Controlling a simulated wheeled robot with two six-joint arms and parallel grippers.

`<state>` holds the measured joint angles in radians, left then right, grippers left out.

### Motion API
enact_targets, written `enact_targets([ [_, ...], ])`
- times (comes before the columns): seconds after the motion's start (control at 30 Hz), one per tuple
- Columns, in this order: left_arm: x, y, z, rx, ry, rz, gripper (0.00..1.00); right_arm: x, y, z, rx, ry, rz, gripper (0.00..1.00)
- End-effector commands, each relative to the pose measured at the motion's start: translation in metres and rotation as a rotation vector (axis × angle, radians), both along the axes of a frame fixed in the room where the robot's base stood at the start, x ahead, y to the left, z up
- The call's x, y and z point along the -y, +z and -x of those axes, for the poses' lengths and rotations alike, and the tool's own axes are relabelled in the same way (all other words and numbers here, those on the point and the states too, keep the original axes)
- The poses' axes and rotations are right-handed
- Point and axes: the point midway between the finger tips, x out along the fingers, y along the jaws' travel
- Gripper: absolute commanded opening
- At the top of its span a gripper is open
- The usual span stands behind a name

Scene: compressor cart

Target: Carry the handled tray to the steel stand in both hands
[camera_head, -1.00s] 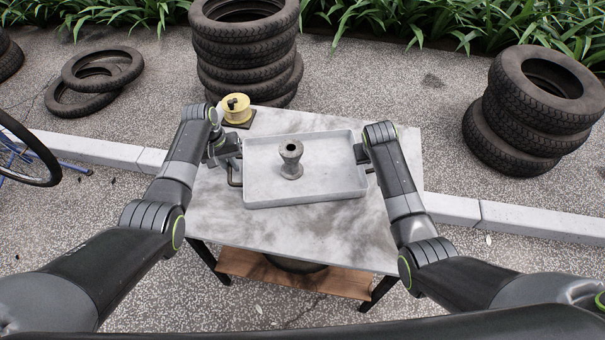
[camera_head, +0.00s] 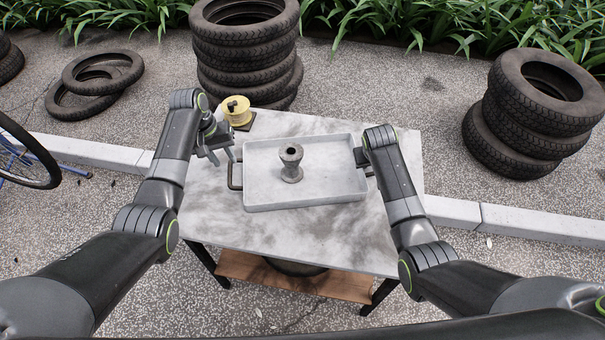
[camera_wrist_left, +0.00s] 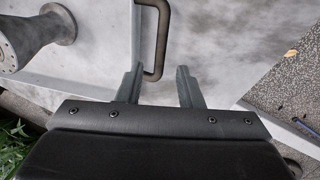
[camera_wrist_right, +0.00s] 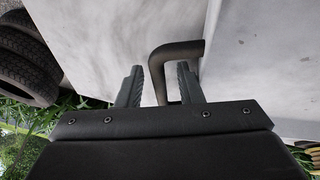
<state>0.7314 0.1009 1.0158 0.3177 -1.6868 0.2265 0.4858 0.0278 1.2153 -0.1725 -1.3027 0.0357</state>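The handled tray (camera_head: 258,196) is pale grey and lies flat on a table with a mottled grey top. A flared grey metal piece (camera_head: 291,165) stands upright inside it. My left gripper (camera_head: 223,156) is open and empty, above and beside the tray's dark left handle (camera_head: 232,175). In the left wrist view the handle (camera_wrist_left: 162,40) shows beyond the spread fingertips (camera_wrist_left: 158,80). My right gripper is open at the right handle; in the right wrist view the handle (camera_wrist_right: 178,50) passes between its spread fingers (camera_wrist_right: 158,82). No separate steel stand is recognizable.
A yellow spool-like object (camera_head: 235,110) stands on the table's (camera_head: 290,230) back left corner. Tyre stacks stand behind (camera_head: 245,60) and at right (camera_head: 535,110). A pale kerb (camera_head: 95,149) runs behind the table. Bare tabletop lies before the tray.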

Motion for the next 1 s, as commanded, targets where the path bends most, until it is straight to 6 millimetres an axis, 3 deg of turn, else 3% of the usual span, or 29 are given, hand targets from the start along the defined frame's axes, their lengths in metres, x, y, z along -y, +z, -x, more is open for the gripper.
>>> enact_targets([
  [0.1,-0.005,0.026,0.000,0.004,0.000,0.001,0.33,0.000,0.000,0.000,0.000,0.000,0.000,0.33],
  [0.33,-0.011,0.058,0.001,0.001,-0.001,0.001,0.33,0.000,0.000,0.000,0.000,0.000,0.000,0.33],
  [0.63,-0.012,0.065,0.001,-0.002,0.000,0.000,0.33,-0.003,0.012,0.004,0.003,0.001,-0.001,0.33],
  [1.0,-0.012,0.065,0.001,-0.002,0.000,0.000,0.33,-0.013,0.066,0.027,0.005,0.002,-0.002,0.33],
])
